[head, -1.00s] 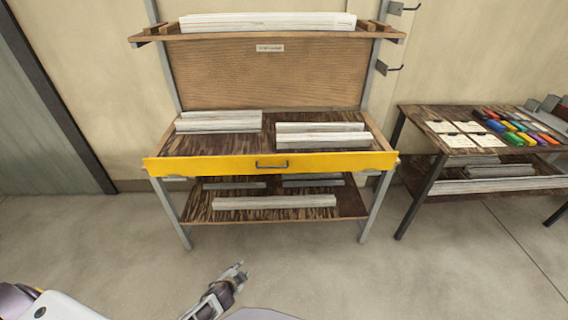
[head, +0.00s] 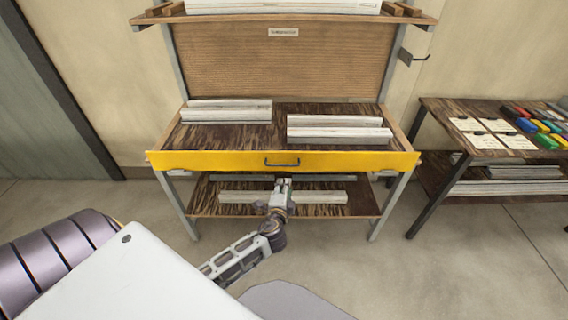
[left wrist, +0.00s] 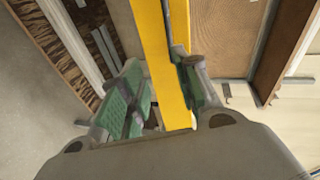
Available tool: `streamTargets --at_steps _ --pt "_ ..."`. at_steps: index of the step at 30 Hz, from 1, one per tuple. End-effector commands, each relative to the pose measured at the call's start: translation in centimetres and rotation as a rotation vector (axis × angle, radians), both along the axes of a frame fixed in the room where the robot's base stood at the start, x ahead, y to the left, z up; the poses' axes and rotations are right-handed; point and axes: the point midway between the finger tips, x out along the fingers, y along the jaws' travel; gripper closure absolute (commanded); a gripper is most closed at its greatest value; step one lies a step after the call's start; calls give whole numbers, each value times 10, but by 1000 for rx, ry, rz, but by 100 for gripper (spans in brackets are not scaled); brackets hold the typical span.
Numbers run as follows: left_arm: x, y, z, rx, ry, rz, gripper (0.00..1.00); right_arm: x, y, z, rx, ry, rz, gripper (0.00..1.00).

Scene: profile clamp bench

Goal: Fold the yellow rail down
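The yellow rail (head: 222,161) runs along the front edge of the bench top, its broad face upright, with a dark bar handle (head: 282,163) at its middle. My left gripper (head: 284,183) is just below that handle, in front of the lower shelf. In the left wrist view the rail (left wrist: 162,65) runs between the two green-padded fingers of the gripper (left wrist: 160,95). I cannot tell whether either finger touches the rail or handle. My right gripper is not in view.
Pale profiles lie on the bench top (head: 255,137), and another (head: 325,197) lies on the lower shelf behind my gripper. A side table (head: 440,110) with cards and coloured items stands at the right. The floor (head: 340,250) in front is clear.

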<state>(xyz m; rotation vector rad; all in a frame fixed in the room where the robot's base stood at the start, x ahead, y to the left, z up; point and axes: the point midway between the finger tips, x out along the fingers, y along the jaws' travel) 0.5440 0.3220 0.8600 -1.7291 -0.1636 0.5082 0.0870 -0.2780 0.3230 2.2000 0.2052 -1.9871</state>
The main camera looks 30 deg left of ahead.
Motion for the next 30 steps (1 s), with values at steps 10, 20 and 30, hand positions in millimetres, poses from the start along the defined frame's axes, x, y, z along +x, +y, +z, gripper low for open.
streamTargets --at_steps 10,20,30 --pt "-10 24 14 123 11 98 68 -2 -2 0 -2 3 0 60" --pt "-13 28 13 145 30 116 68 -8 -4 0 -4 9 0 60" --pt "-9 30 12 145 30 115 68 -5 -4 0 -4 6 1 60"
